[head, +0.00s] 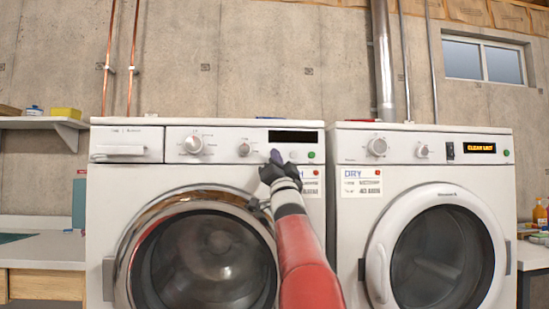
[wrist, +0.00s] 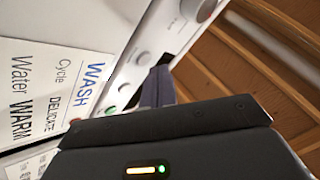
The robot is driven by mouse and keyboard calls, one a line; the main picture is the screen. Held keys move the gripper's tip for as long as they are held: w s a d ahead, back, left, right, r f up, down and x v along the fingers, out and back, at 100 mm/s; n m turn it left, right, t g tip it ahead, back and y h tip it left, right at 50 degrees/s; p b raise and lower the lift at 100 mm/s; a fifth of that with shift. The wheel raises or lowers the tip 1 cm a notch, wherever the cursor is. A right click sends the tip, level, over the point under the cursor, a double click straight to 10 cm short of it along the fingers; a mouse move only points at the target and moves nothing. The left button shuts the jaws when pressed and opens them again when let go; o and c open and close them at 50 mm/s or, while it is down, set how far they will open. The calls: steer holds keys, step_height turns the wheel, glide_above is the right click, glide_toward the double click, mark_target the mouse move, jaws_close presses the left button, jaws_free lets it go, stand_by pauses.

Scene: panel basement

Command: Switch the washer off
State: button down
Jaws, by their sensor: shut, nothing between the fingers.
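The washer (head: 120,190) is the white front-loader on the left, with its round door shut. Its display (head: 293,137) is dark. Its panel has two knobs (head: 193,144), a pale button (head: 293,155) and a green button (head: 311,155). In the wrist view, a label (wrist: 60,85) reads WASH, DELICATE, WARM, and the green button (wrist: 111,110) shows beside my fingers. My gripper (head: 276,157) is shut and empty at the panel, just left of the pale button. In the wrist view, the fingers (wrist: 157,88) are close to the panel; I cannot tell whether they touch it.
A white dryer (head: 350,215) stands close on the right, its display (head: 481,147) lit with CLEAN LINT. A shelf (head: 40,122) and counter (head: 50,250) are at left. Pipes (head: 383,60) run up the concrete wall behind.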

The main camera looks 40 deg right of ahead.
steer(key=s+a+b, duration=0.2)
steer(key=s+b, duration=0.1)
steer(key=s+a+b, duration=0.1)
steer(key=s, duration=0.1)
stand_by(0.5)
stand_by(0.3)
